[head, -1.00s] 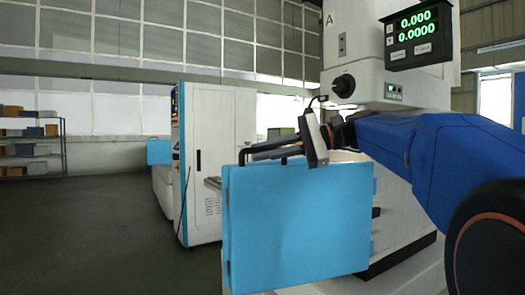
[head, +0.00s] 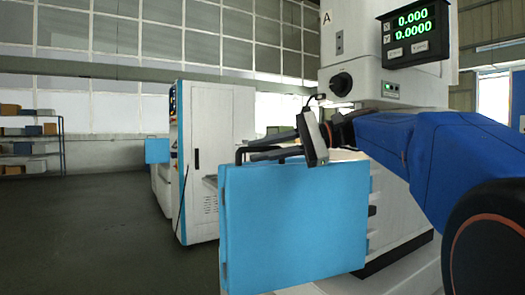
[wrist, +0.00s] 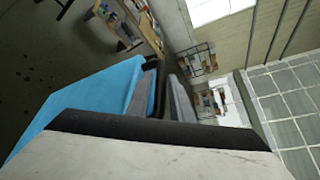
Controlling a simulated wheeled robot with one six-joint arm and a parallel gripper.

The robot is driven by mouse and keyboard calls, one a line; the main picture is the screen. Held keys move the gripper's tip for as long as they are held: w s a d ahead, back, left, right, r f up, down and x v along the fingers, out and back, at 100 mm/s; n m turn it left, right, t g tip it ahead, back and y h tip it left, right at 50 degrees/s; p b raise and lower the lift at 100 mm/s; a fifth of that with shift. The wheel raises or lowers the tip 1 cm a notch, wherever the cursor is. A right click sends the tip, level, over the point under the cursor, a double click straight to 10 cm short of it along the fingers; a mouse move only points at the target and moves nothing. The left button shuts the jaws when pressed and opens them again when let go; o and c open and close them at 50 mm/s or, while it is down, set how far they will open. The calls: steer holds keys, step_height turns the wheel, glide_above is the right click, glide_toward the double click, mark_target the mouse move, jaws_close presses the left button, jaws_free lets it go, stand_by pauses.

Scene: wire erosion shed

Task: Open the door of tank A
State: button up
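Tank A's door is a flat blue panel (head: 293,225) in front of the lower body of the white machine marked A (head: 355,85). A black bar handle (head: 239,155) sits along its top edge at the left. My gripper (head: 262,150) is at this handle, its two grey fingers lying one above and one below the bar with a gap between them. In the wrist view, the blue door (wrist: 95,95) is left of the fingers (wrist: 168,85), and the dark handle shows by them. Firm contact with the bar cannot be made out.
A second white machine (head: 215,140) with a blue panel (head: 157,151) stands behind on the left. A shelf with boxes (head: 30,145) is at the far left. The grey floor (head: 90,230) on the left is clear.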

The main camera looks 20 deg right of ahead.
steer(key=v, duration=1.2)
stand_by(0.6)
